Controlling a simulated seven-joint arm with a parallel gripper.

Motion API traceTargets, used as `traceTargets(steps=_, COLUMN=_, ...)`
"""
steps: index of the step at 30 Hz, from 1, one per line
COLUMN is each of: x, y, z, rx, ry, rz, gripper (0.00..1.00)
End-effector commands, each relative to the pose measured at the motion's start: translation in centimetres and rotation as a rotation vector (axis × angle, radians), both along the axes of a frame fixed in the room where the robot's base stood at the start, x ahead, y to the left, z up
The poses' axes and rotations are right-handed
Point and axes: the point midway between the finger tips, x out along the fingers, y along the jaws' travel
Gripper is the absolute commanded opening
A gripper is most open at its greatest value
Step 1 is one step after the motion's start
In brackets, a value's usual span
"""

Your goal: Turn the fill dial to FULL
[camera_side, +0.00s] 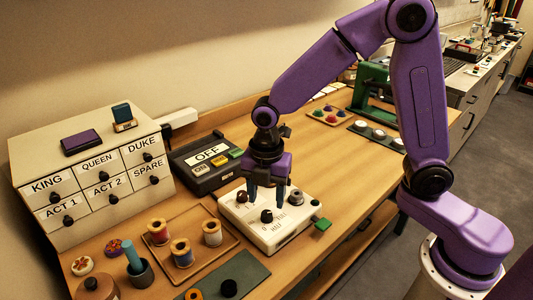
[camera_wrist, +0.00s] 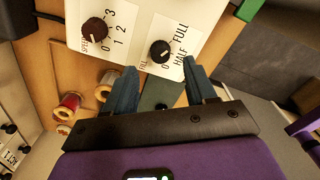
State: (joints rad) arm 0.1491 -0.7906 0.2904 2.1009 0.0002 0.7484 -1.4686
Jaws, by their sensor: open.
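The white control box (camera_side: 265,232) stands near the table's front edge. Its fill dial is a black knob (camera_wrist: 160,51), with 0, HALF and FULL printed around its lower and right sides. A pale pointer mark shows on the knob, apparently nearer 0 than FULL. In the side view the dial (camera_side: 267,215) sits below my gripper (camera_side: 267,200). My gripper is open and points down. In the wrist view its two blue-grey fingertips (camera_wrist: 159,65) straddle the dial's near side, with gaps between. I cannot tell whether either finger touches it.
A brown speed dial (camera_wrist: 95,31) is on the same box, left of the fill dial. A tray of thread spools (camera_side: 228,243) lies to the left, and a dark OFF unit (camera_side: 187,158) stands behind.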

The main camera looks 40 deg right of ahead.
Motion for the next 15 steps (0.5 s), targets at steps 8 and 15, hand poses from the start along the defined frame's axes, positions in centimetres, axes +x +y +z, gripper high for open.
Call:
traceTargets(steps=8, x=0.1, y=0.1, z=6.1, rx=0.005, ry=-0.006, rz=0.000, gripper=0.56)
traceTargets(steps=15, x=0.0, y=0.1, z=10.5, rx=0.003, ry=-0.004, rz=0.002, gripper=0.56)
